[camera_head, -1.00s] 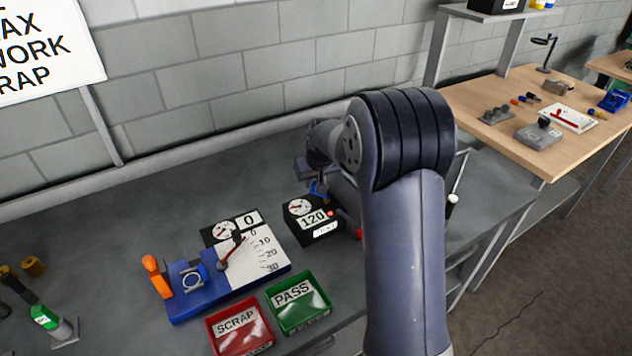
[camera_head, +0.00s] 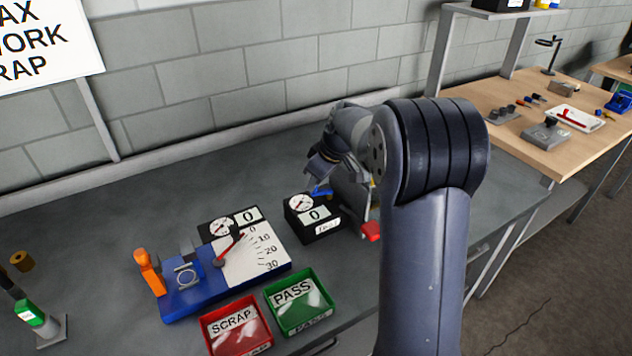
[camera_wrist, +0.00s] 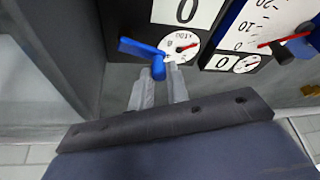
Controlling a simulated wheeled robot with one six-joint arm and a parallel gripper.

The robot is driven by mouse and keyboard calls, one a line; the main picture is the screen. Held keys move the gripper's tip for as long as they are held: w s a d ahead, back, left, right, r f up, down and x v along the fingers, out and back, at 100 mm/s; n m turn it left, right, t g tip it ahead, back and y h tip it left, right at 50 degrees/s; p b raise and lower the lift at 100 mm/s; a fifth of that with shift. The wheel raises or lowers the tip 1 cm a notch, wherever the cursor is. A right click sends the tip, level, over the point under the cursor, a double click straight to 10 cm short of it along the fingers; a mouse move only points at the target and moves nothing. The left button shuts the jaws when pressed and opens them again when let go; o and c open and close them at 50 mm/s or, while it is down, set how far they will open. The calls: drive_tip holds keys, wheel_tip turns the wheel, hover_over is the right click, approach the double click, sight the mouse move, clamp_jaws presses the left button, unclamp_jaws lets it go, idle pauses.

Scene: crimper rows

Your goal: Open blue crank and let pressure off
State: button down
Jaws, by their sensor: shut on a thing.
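The blue crank (camera_head: 321,192) sits on the black gauge box (camera_head: 326,232); it also shows in the wrist view (camera_wrist: 138,48), its lever pointing left there. The box's display (camera_head: 314,214) reads 0, and the dial (camera_head: 300,203) sits beside the crank. In the wrist view my gripper (camera_wrist: 163,84) is shut on the crank's rounded blue end. The fingertips partly hide the crank and the edge of the dial.
Left of the box stands a blue tester (camera_head: 186,302) with an orange handle, a scale plate and a second display at 0. Red SCRAP (camera_head: 264,334) and green PASS (camera_head: 325,300) trays lie in front. A red piece (camera_head: 371,231) is right of the box.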

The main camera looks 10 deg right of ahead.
idle(0.4)
drive_tip(key=c, duration=1.7)
unclamp_jaws()
drive_tip(key=b+v, duration=0.1)
drive_tip(key=v, duration=0.9)
drive_tip(key=shift+d+r, duration=0.1)
drive_tip(key=shift+r, duration=0.3)
drive_tip(key=shift+f, duration=0.1)
drive_tip(key=p+x, duration=0.1)
drive_tip(key=x, duration=0.9)
drive_tip(key=shift+f, duration=0.35)
